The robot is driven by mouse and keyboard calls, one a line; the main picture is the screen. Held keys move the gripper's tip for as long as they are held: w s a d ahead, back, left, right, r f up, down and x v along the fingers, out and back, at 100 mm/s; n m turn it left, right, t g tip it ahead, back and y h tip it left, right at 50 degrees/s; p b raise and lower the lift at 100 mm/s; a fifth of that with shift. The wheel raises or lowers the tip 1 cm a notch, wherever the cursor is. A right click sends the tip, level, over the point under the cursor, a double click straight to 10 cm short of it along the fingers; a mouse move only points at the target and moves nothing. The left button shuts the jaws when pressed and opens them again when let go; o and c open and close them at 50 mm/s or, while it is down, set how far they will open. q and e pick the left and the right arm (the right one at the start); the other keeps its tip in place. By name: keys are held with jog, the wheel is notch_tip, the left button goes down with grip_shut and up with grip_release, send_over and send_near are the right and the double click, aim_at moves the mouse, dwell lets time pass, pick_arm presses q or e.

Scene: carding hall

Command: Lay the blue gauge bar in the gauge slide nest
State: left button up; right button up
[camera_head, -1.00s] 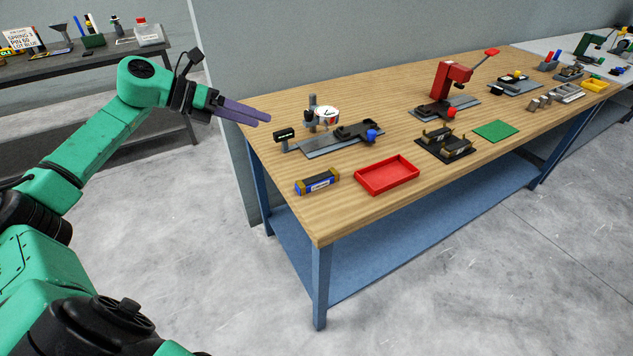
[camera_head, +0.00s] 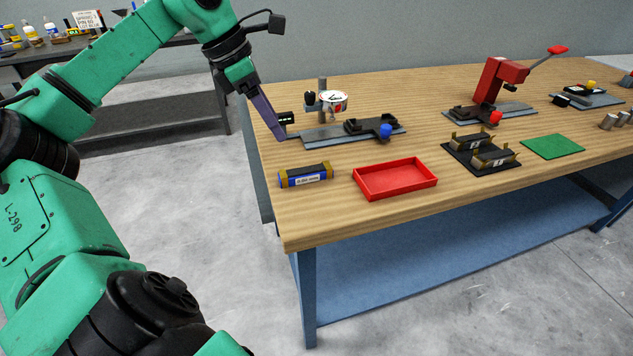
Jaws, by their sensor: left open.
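The blue gauge bar (camera_head: 306,179), with brass-coloured ends, a dark top and a white label, lies on the wooden bench near its left front edge. The gauge slide (camera_head: 325,138) is a grey rail behind it, under a white dial gauge (camera_head: 334,101). A dark carriage with a blue knob (camera_head: 370,126), apparently the nest, sits on the rail; I see no bar in it. My left gripper (camera_head: 281,137) is open and empty, its purple fingers pointing down, seen almost edge-on, behind and left of the bar. My right gripper is out of view.
A red tray (camera_head: 395,180) stands right of the bar. A black base with brass-ended blocks (camera_head: 458,159), a green mat (camera_head: 553,147) and a red press (camera_head: 496,80) stand farther right. A small dark readout (camera_head: 286,118) is close to my left fingers.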

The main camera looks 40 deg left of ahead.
pick_arm(q)
send_near(304, 170)
jog(key=shift+a+x, duration=0.2)
jog(key=shift+x, duration=0.85)
jog(key=p+x, duration=0.2)
jog(key=x, duration=0.5)
jog(key=shift+w+d+p, duration=0.15)
jog(key=shift+d+p, duration=0.05)
jog(key=shift+p, duration=0.1)
jog(key=shift+f, duration=0.1)
grip_shut()
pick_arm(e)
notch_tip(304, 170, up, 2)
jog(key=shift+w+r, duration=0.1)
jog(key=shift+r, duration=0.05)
